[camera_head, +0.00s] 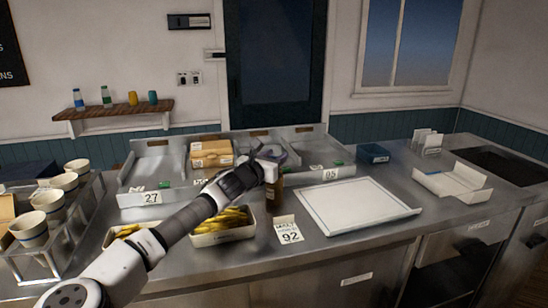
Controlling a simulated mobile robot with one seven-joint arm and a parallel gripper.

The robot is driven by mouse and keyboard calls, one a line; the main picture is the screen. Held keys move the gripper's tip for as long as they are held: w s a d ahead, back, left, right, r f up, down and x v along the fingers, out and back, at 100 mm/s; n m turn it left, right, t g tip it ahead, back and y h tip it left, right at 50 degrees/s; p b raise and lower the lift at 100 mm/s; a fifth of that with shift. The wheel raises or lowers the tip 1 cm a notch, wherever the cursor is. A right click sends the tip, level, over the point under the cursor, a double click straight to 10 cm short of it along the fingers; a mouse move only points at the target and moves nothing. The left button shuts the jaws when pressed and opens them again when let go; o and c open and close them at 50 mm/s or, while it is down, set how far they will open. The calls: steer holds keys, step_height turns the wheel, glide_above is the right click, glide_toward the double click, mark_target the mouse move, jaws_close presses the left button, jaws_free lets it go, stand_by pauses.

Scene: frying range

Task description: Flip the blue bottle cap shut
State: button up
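A dark brown bottle (275,193) stands upright on the steel counter, just behind the front sign. My gripper (271,154) is at the top of this bottle and hides its upper part. A small bluish-purple shape (291,156) shows at the right of the fingertips; I cannot tell whether it is the blue cap or how far it is tilted. The fingers are too small and overlapped to show whether they are open or shut, or whether they touch the bottle.
A box of yellow fries (224,235) lies under my arm. A sign marked 92 (288,231) stands in front of the bottle, and a white tray (345,228) lies to its right. Steel bins (150,169) stand behind. Cups (29,229) stand in a rack at left.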

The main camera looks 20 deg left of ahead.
steer(key=c, duration=0.5)
steer(key=f+b, duration=0.1)
steer(key=b, duration=0.2)
steer(key=shift+t, duration=0.3)
steer(key=shift+c, duration=0.2)
steer(key=b, duration=0.2)
steer(key=shift+t+b, duration=0.3)
steer(key=shift+s+t+b, duration=0.1)
steer(key=shift+t+b, duration=0.3)
steer(key=shift+b, duration=0.85)
steer(key=shift+s+r+t+h+b, duration=0.15)
steer(key=shift+t+h+b, duration=0.15)
steer(key=shift+b, duration=0.4)
steer(key=shift+a+r, duration=0.1)
steer(key=o, duration=1)
